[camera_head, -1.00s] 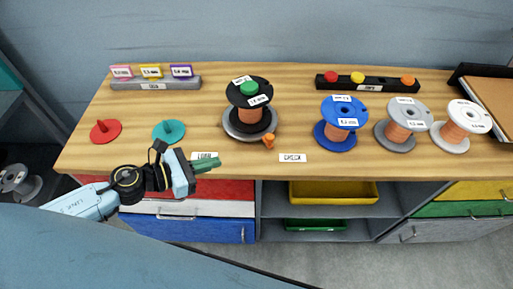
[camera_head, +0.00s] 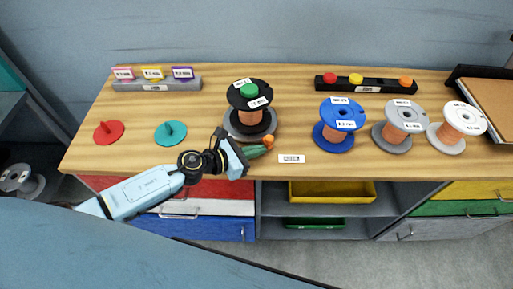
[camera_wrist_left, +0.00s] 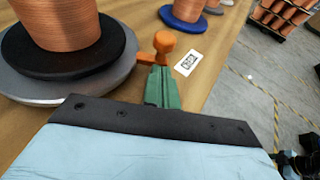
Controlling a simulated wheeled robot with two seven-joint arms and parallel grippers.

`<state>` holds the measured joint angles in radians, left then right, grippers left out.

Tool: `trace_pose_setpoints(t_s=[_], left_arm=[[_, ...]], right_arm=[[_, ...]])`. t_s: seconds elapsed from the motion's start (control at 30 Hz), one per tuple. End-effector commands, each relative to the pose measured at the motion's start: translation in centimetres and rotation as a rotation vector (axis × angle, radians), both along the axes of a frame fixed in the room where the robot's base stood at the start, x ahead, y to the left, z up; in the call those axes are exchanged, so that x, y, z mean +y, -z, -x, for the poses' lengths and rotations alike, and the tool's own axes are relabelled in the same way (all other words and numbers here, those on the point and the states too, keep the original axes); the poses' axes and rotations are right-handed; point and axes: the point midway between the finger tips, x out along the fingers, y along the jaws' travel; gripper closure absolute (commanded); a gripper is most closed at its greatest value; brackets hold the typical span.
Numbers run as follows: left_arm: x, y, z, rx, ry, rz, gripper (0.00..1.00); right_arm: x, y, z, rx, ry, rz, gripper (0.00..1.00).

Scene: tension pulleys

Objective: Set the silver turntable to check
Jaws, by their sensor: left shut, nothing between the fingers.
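The silver turntable (camera_head: 230,130) stands near the front of the bench with a black spool (camera_head: 249,94) of copper wire on it. Its orange handle (camera_head: 268,141) sticks out at the front right, left of and behind the check label (camera_head: 291,158). My left gripper (camera_head: 262,149) is shut and empty, its green fingertips at the handle's near left side. In the left wrist view the green fingers (camera_wrist_left: 161,88) end at the orange handle (camera_wrist_left: 164,44); I cannot tell whether they touch. The load label is hidden behind my gripper. My right gripper is out of view.
Blue (camera_head: 341,118), grey (camera_head: 398,121) and white (camera_head: 458,124) spools stand to the right. Red (camera_head: 109,131) and teal (camera_head: 170,132) discs with pegs lie to the left. Bench space around the check label is clear.

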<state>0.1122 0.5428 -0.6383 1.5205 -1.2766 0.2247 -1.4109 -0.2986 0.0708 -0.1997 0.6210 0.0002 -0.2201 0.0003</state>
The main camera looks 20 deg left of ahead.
Motion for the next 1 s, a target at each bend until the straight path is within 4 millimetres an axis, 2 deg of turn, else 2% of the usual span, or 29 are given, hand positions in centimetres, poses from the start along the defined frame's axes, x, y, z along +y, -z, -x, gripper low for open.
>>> trace_pose_setpoints(t_s=[0.4,0.7,1.0], left_arm=[[-0.3,0.0,-0.2,0.000,0.000,0.000,1.00],[-3.0,-0.1,-2.2,-0.001,0.001,0.000,1.00],[-3.0,0.0,-2.1,0.000,0.001,0.000,1.00]], right_arm=[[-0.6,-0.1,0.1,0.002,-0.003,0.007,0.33],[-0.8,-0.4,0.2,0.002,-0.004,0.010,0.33],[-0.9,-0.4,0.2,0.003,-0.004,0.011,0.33]])
